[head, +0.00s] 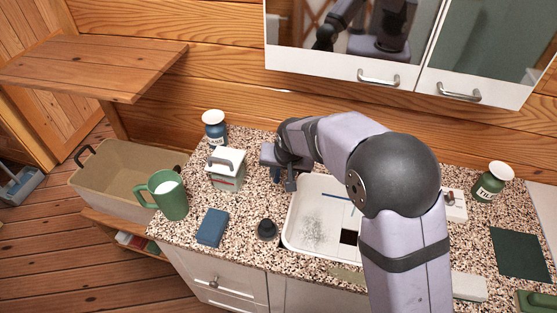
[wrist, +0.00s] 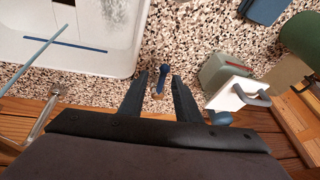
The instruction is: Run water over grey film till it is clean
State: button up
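The white sink basin (head: 292,222) has a speckled patch of grey film (head: 312,230) on its floor, left of a dark square opening (head: 349,237). The film's edge also shows at the top of the wrist view (wrist: 116,8). My gripper (head: 289,183) is over the counter at the basin's back left corner. In the wrist view my gripper (wrist: 157,84) is open, its fingers on either side of a small blue-topped lever (wrist: 162,76) standing on the counter. I cannot tell whether they touch it. A metal piece (wrist: 42,110), perhaps the tap, stands behind the basin. I see no running water.
Left of the basin are a handled box (head: 227,170), a blue jar (head: 214,128), a green mug (head: 167,196), a blue block (head: 212,227) and a dark knobbed object (head: 267,229). A wall cabinet (head: 400,80) hangs above. A thin blue bar (wrist: 65,44) crosses the basin.

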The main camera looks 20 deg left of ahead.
aim_at(278, 174)
jog(key=shift+w+a+r+m+y, duration=0.2)
jog(key=shift+w+r+m+y, duration=0.1)
jog(key=shift+w+r, duration=0.35)
jog(key=shift+p+x, duration=1.5)
jog(key=shift+x, duration=2.1)
jog(key=shift+c, duration=0.6)
grip_shut()
